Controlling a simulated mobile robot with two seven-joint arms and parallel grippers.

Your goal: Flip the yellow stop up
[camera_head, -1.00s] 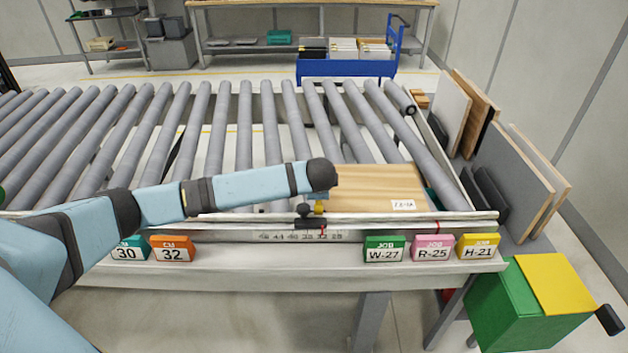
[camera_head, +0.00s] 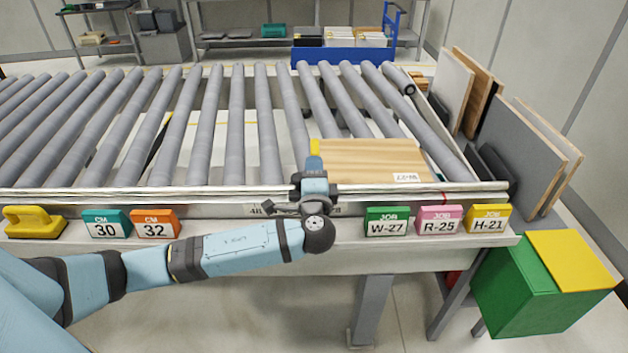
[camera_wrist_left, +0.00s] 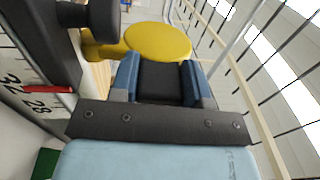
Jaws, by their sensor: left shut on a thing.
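The yellow stop (camera_head: 315,147) shows just past my left gripper (camera_head: 313,170), at the left end of the wood panel (camera_head: 365,160) by the fence. In the left wrist view the stop (camera_wrist_left: 160,38) is a round yellow paddle with an arm running left to a dark knob (camera_wrist_left: 103,17). My left gripper (camera_wrist_left: 160,62) has its blue fingers at the paddle's edge and is shut on it. The gripper hides part of the stop and its pivot in the head view. My right gripper is not in view.
The fence rail (camera_head: 415,190) with its scale runs along the roller table's front. Orange (camera_head: 155,224), teal (camera_head: 107,224), green (camera_head: 387,222), pink (camera_head: 439,220) and yellow (camera_head: 488,219) signs and a yellow-handled block (camera_head: 33,222) line the front ledge. A green box (camera_head: 520,300) stands at right.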

